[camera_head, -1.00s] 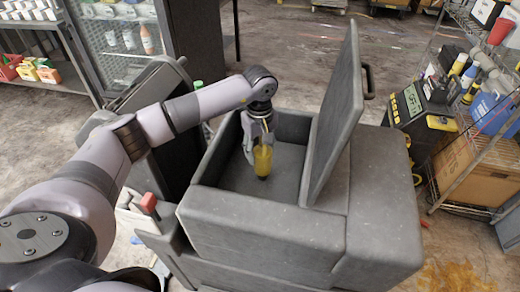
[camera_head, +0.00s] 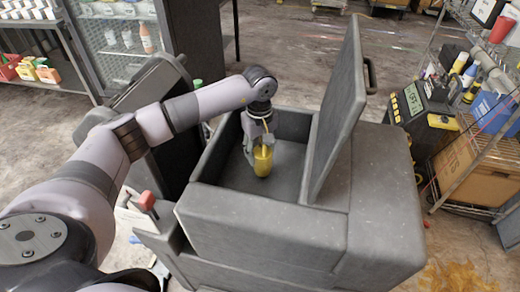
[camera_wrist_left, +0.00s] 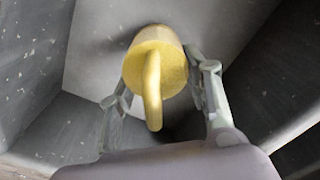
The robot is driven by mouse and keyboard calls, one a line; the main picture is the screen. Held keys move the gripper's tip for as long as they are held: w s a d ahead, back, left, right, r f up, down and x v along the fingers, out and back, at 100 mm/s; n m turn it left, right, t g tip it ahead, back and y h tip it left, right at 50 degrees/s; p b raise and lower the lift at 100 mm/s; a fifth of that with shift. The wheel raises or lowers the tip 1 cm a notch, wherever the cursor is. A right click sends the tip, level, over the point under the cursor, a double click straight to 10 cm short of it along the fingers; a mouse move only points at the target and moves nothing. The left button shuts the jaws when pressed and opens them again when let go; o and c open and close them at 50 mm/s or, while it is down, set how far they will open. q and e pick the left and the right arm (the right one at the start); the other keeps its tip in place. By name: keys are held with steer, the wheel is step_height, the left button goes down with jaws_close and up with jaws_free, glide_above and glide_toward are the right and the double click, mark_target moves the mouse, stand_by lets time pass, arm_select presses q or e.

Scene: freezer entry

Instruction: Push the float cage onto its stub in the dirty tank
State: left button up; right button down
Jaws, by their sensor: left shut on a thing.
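The float cage (camera_head: 262,161) is a yellow cylinder, low inside the open grey tank (camera_head: 262,221). My left gripper (camera_head: 258,150) reaches down into the tank and is shut on the cage. In the left wrist view the cage (camera_wrist_left: 158,62) shows a round top with a curved yellow handle, with the left gripper's fingers (camera_wrist_left: 162,92) on either side. The cage looks upright, near the tank floor. The stub is hidden, and I cannot tell whether the cage touches it. My right gripper is not in view.
The tank's grey lid (camera_head: 336,115) stands raised at the right of the opening. A red-handled lever (camera_head: 147,200) is at the tank's left. A wire shelf (camera_head: 470,160) with a cardboard box stands at the right. The tank walls are close around my gripper.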

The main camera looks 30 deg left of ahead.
mark_target(260, 138)
arm_select(q)
steer(key=shift+f+b, duration=0.8)
steer(key=shift+f, duration=0.2)
steer(key=o, duration=1.2)
steer(key=shift+o, duration=0.2)
steer(key=shift+r, duration=0.1)
step_height(260, 138, up, 12)
steer(key=shift+s+f, duration=0.1)
steer(key=shift+c, duration=0.2)
